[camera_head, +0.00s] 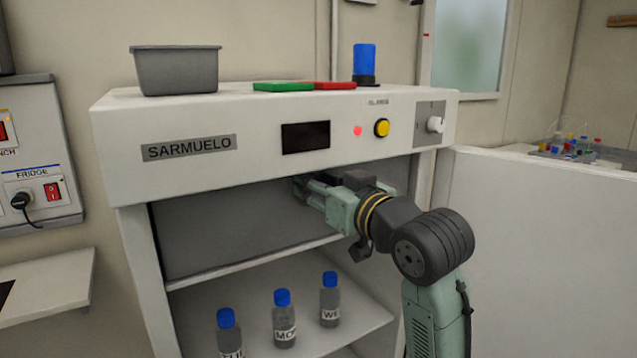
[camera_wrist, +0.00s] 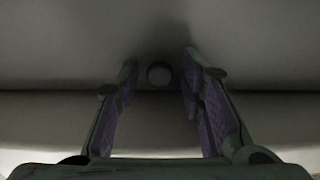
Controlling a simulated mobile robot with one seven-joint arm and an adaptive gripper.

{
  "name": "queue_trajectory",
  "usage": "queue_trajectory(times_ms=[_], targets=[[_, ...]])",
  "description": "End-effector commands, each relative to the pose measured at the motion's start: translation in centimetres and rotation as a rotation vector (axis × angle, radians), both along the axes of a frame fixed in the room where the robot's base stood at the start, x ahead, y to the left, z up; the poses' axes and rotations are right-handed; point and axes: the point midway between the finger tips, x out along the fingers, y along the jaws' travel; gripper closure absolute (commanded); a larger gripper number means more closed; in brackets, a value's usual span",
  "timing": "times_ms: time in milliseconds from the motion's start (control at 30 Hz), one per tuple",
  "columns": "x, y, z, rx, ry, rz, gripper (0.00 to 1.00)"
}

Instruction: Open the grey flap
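The grey flap (camera_head: 225,238) is a dark grey panel across the upper compartment of the SARMUELO cabinet, and it looks shut. My gripper (camera_head: 302,188) reaches in under the control panel, in front of the flap's upper part. In the wrist view, my gripper (camera_wrist: 160,62) has its two purple-padded fingers apart. A small round knob (camera_wrist: 159,74) shows between the fingertips, with a gap on both sides. The grey surface (camera_wrist: 70,45) behind it fills the upper picture. I cannot tell how far the fingertips are from that surface.
The cabinet's white door (camera_head: 540,250) stands open at the right. Several blue-capped bottles, one in the middle (camera_head: 284,325), stand on the shelf (camera_head: 355,318) below. A grey bin (camera_head: 177,75), green and red pads (camera_head: 284,87) and a blue cylinder (camera_head: 364,62) sit on top.

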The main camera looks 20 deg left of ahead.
Motion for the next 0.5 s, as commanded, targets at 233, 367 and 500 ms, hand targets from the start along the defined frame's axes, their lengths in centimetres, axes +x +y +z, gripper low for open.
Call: queue_trajectory(times_ms=[233,367,500], targets=[[-0.02,-0.01,0.02,0.000,0.000,0.000,0.83],[-0.03,0.00,0.02,0.000,0.000,0.000,0.92],[-0.03,-0.01,0.02,0.000,0.000,0.000,1.00]])
